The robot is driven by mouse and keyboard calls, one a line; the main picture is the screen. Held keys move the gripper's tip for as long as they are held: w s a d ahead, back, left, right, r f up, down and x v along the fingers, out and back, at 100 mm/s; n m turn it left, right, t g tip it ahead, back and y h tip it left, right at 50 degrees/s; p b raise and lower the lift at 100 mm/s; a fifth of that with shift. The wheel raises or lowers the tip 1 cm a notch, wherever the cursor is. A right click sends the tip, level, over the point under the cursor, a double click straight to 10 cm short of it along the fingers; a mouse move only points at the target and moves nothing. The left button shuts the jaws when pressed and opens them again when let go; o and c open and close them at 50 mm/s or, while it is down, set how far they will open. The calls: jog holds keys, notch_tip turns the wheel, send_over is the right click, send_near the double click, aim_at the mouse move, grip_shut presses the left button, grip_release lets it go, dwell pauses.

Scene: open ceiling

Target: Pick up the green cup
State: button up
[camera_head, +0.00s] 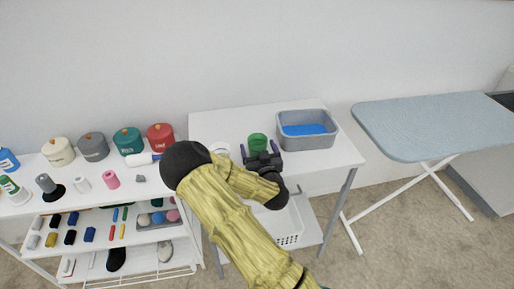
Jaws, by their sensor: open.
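The green cup (258,141) stands upright on the white table (225,122), near its middle. My gripper (260,150) is just in front of the cup, with its two fingers spread apart and pointing toward it. The fingers are open and appear empty. The gripper body hides the lower front of the cup, and I cannot tell whether a finger touches it.
A grey basin (306,142) with blue inside stands right of the cup. A white round item (220,149) is to the left. A shelf with several lidded pots, such as a red one (160,138), is further left. An ironing board (430,125) stands right.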

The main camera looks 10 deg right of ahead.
dwell(0.5)
jog(key=c, duration=1)
jog(key=shift+r, duration=0.1)
